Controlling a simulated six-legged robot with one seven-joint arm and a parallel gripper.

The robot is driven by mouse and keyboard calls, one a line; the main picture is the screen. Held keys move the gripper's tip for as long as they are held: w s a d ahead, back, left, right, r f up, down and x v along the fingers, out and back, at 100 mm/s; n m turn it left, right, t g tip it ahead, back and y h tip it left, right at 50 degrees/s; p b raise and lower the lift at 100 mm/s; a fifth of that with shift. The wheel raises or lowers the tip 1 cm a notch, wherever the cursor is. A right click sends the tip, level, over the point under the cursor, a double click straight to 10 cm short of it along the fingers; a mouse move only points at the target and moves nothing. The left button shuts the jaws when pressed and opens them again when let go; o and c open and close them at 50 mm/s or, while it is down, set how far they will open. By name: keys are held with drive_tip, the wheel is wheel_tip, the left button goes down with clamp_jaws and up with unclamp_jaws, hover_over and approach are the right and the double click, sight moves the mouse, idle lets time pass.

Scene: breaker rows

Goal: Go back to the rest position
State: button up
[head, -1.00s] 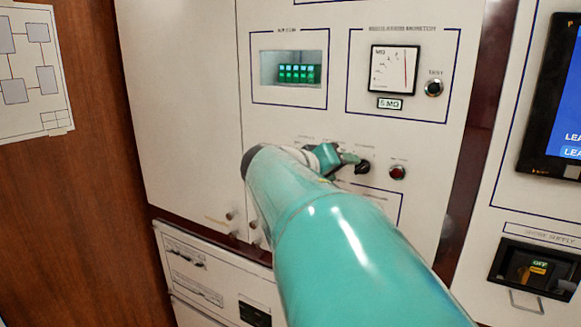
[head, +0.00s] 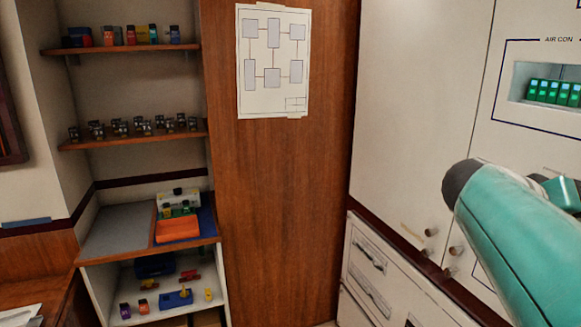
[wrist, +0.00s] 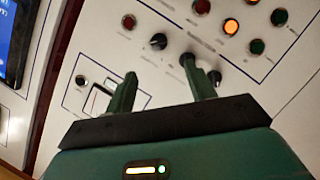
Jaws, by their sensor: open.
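My gripper (wrist: 163,84) is open in the wrist view, its two green fingers apart with nothing seen between them. Its fingers point toward the white control panel (wrist: 165,19), where a black knob (wrist: 158,41) shows beyond the gap. Dark knob-like parts show close to the right finger; I cannot tell whether it touches them. In the head view my teal arm reaches in from the lower right, and the fingertips are cut off by the picture edge.
A red lamp (wrist: 129,21), a lit orange lamp (wrist: 231,26) and a meter (wrist: 100,97) are on the panel. In the head view, open shelves (head: 135,143) with small coloured parts stand left. A wooden panel with a diagram sheet (head: 273,62) separates them from white cabinets (head: 405,110).

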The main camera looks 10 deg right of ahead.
drive_tip(key=a+f+n+t+y, duration=0.2)
drive_tip(key=a+f+y, duration=0.3)
drive_tip(key=a, duration=0.6)
drive_tip(key=w+a+f+n+t+y, duration=0.1)
drive_tip(key=a+f+n+t+y, duration=0.2)
drive_tip(key=a+f, duration=0.6)
drive_tip(key=a+f+n+t+y, duration=0.2)
drive_tip(key=a+f+n+y, duration=0.3)
drive_tip(key=a, duration=1)
wheel_tip(320, 180, down, 3)
drive_tip(key=shift+w+a+f+y, duration=0.15)
drive_tip(key=shift+a+y, duration=0.1)
drive_tip(key=shift+y, duration=0.55)
drive_tip(key=c, duration=0.4)
drive_tip(key=shift+d, duration=0.15)
